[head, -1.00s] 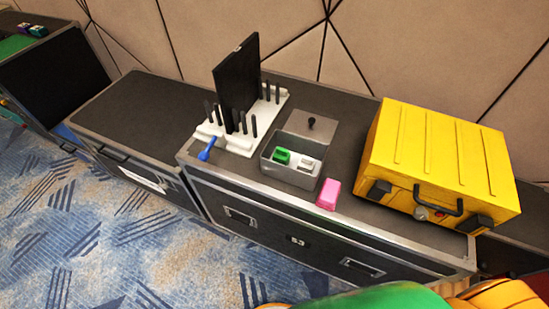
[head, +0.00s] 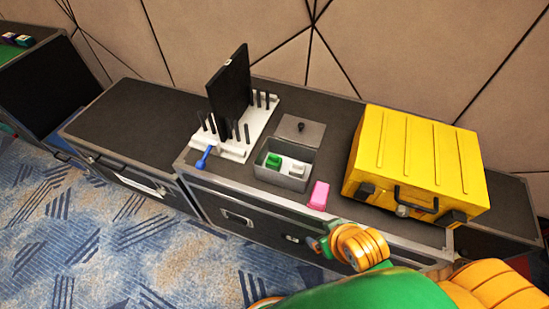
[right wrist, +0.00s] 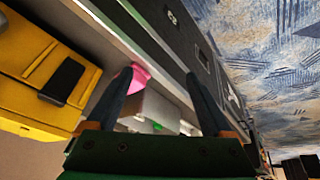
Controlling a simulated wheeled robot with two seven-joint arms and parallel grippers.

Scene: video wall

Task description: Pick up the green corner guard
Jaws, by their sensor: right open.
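The green corner guard (head: 273,160) sits in the left part of an open grey box (head: 287,177) on the dark case top, beside a white piece (head: 296,168) in the same box. In the right wrist view only a small bit of green (right wrist: 157,127) shows, between my fingers and low in the picture. My right gripper (head: 318,245) is in front of the case, below and to the right of the box, apart from the guard. In the right wrist view its two fingers (right wrist: 145,75) are spread with nothing between them. My left gripper is out of view.
A pink block (head: 318,195) stands at the case's front edge, right of the box. A yellow case (head: 415,160) stands further right. Left of the box are a white rack (head: 235,148) with dark pegs and a black panel (head: 230,85), and a blue tool (head: 203,158).

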